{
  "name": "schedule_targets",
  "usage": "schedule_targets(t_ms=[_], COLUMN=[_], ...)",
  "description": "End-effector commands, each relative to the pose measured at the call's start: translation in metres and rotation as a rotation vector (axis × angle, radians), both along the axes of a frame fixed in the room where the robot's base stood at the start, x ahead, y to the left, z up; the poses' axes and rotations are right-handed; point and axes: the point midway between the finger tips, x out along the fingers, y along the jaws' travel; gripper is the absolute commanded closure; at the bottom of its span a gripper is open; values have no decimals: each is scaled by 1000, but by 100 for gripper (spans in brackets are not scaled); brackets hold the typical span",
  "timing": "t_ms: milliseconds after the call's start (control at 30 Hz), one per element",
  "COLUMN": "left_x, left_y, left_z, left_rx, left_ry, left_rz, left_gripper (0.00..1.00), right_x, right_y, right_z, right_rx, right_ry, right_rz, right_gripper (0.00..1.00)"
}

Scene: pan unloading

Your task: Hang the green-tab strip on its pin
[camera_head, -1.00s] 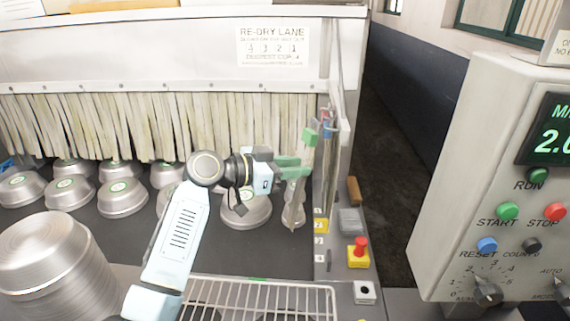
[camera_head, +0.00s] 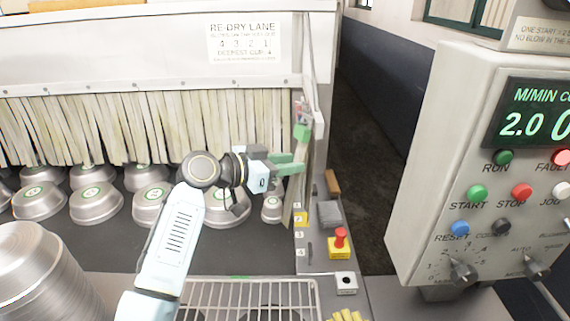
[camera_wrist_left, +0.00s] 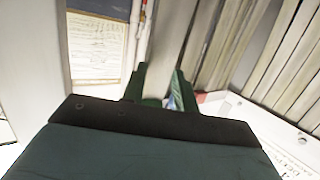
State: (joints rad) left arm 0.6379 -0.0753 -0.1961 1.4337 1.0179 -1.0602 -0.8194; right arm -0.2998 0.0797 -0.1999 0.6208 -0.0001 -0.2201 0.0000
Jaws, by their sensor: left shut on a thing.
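The green-tab strip is a long pale strip (camera_head: 290,205) with a green tab (camera_head: 301,131) near its top. It hangs nearly upright, slightly tilted, at the right end of the curtain by the machine's side wall. My left gripper (camera_head: 290,168) is shut on it below the tab, its green fingers at the strip. The pin cannot be made out in either view. My right gripper is not in view.
The pale curtain (camera_head: 130,125) hangs behind several upturned pans (camera_head: 97,203) on the dark belt. A wire rack (camera_head: 250,300) lies in front. A red button on a yellow box (camera_head: 340,245) and the control panel (camera_head: 470,190) stand to the right.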

Motion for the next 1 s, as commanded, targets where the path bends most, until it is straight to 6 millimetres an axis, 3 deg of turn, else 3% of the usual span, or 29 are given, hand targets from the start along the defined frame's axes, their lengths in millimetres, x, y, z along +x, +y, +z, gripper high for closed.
schedule_targets(t_ms=[400, 433, 600, 1000], left_x=[0, 0, 0, -3], left_y=[0, -1, 0, 7], left_z=[1, 1, 1, 1], left_rx=[0, 0, 0, 1], left_ry=[-1, -1, -1, 0], left_rz=[-1, -1, -1, 1], left_gripper=[94, 68, 46, 45], right_x=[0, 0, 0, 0], right_y=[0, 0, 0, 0], right_z=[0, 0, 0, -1], right_rx=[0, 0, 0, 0], right_ry=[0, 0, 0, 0], right_rz=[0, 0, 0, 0], right_gripper=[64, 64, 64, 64])
